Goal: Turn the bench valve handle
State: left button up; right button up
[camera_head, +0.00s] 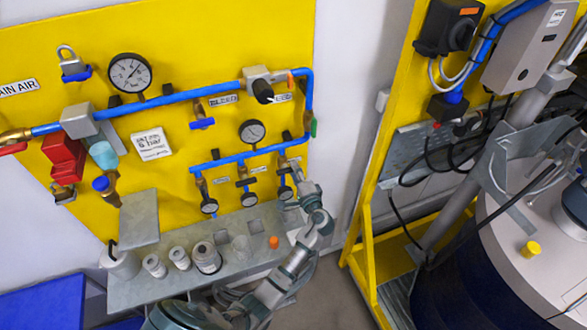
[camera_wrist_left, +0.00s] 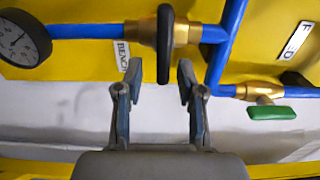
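The bench valve handle (camera_wrist_left: 165,43) is a black wheel seen nearly edge-on in the left wrist view. It sits on a brass valve (camera_wrist_left: 184,34) on a blue pipe, beside a partly hidden label reading "BENCH". In the head view the handle (camera_head: 287,137) is small and dark, right of a round gauge (camera_head: 252,132). My left gripper (camera_wrist_left: 155,78) is open and empty. In the left wrist view its two fingers appear below the handle, one to each side, with a visible gap. In the head view the left gripper (camera_head: 297,178) is below the handle. My right gripper is not seen.
A green-handled valve (camera_wrist_left: 270,112) is close on the right in the wrist view. Small gauges and valves hang from the lower blue pipe (camera_head: 235,160). A grey shelf (camera_head: 130,292) below holds several containers and an orange item (camera_head: 273,242). A yellow frame (camera_head: 362,215) stands right.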

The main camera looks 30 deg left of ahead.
pick_arm(q)
jog(key=v, duration=1)
jog(key=shift+w+f, duration=0.1)
